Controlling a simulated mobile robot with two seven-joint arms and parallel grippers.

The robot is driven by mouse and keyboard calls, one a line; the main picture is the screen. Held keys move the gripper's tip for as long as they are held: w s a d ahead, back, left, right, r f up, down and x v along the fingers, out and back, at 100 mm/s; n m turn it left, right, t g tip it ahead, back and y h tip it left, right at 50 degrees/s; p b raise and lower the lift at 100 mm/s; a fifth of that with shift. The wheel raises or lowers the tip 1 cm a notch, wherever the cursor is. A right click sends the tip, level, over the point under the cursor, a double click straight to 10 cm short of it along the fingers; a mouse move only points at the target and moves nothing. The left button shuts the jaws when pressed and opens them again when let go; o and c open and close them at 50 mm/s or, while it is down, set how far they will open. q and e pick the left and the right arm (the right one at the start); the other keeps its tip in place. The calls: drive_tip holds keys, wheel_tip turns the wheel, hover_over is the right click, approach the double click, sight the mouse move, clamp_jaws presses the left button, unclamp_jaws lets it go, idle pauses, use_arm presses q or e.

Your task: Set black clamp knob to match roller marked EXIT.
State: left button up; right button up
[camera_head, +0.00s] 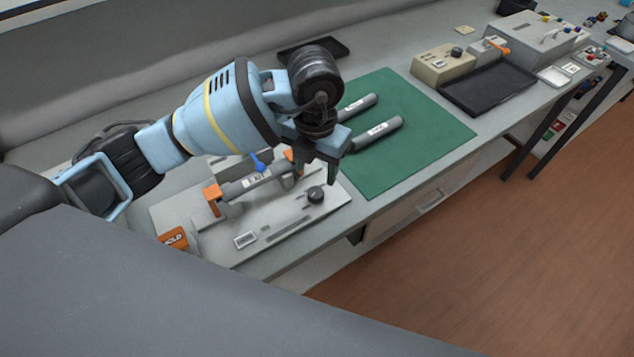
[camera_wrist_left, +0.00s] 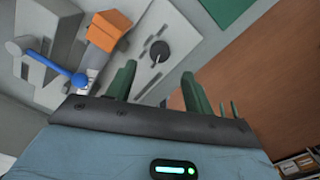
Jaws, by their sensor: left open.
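The black clamp knob (camera_head: 315,195) sits on the right part of a light grey fixture plate (camera_head: 215,240). It also shows in the left wrist view (camera_wrist_left: 160,49), beyond my fingers. A dark grey roller (camera_head: 250,184) with a white label lies in the fixture between orange end blocks; its label is too small to read. Two more labelled grey rollers, the front one (camera_head: 376,133) and the back one (camera_head: 357,107), lie on the green mat (camera_head: 430,130). My left gripper (camera_head: 318,172) is open and empty, above and near the knob. My right gripper is not in view.
A blue-handled lever (camera_head: 258,162) stands beside the roller in the fixture. An orange block (camera_head: 174,238) with lettering is at the plate's left. A beige box (camera_head: 442,64) and black tray (camera_head: 487,88) stand beyond the mat. The mat's right part is clear.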

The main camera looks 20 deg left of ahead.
sight(316, 191)
use_arm(q)
wheel_tip(316, 191, down, 5)
drive_tip(key=shift+f, duration=0.15)
drive_tip(key=shift+w+f, duration=0.1)
drive_tip(key=shift+f, duration=0.85)
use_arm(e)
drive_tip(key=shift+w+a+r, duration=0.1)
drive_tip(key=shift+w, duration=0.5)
use_arm(q)
drive_tip(key=c, duration=0.9)
drive_tip(key=shift+c, duration=0.3)
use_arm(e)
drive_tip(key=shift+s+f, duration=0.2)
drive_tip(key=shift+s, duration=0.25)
